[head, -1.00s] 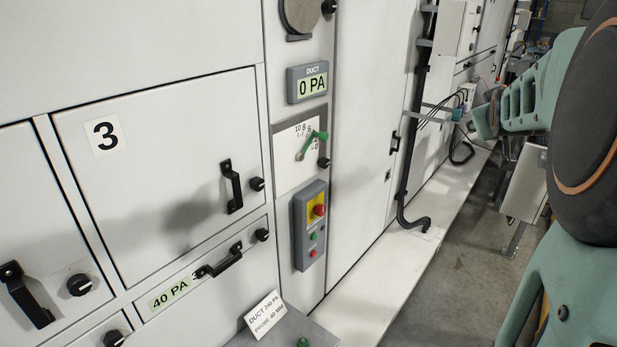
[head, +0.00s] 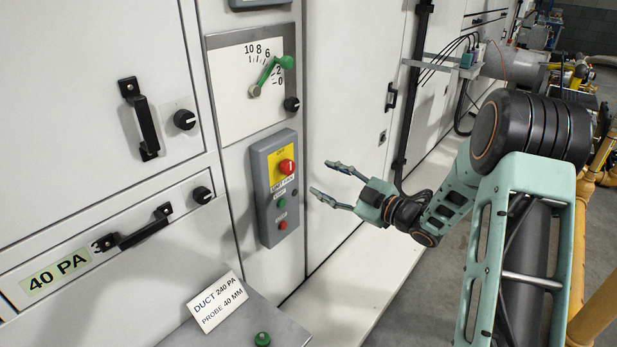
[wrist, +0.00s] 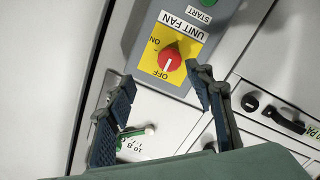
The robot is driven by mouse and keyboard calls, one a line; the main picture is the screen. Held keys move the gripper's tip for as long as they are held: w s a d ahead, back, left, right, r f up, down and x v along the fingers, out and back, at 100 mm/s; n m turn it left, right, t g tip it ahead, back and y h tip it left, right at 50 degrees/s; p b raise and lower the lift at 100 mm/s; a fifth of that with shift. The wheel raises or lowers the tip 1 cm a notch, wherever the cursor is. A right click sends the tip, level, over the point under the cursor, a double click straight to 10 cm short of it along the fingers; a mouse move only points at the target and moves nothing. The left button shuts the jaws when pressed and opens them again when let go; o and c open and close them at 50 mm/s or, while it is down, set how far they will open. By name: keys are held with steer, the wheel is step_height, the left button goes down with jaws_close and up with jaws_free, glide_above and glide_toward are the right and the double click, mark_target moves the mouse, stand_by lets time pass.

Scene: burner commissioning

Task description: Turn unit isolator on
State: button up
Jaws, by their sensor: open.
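The isolator is a red rotary knob (head: 287,167) on a yellow plate, at the top of a grey control box (head: 264,208) on the cabinet front. In the wrist view the knob (wrist: 170,58) sits between ON and OFF marks on the yellow plate (wrist: 193,47), beside the words UNIT FAN. A pale mark on the knob seems to point toward OFF, but it is too small to be sure. My gripper (head: 321,177) is open and empty, to the right of the box and apart from it. Its spread fingers (wrist: 160,75) show below the knob in the wrist view.
A green button (head: 281,202) and a red button (head: 283,225) sit below the knob. A card (head: 217,301) stands on a grey ledge below. A black pipe (head: 412,90) runs down the panels at right.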

mark_target(291, 169)
steer(key=shift+g+y, duration=0.3)
steer(key=shift+y, duration=0.2)
steer(key=x, duration=0.3)
steer(key=b+x, duration=0.1)
steer(key=x, duration=0.3)
steer(key=s+b+x, duration=0.1)
steer(key=x, duration=0.3)
steer(key=shift+w+a+f, duration=0.1)
steer(key=shift+a+f, duration=0.2)
steer(key=shift+a, duration=0.05)
steer(key=c, duration=1.2)
steer(key=shift+o, duration=0.2)
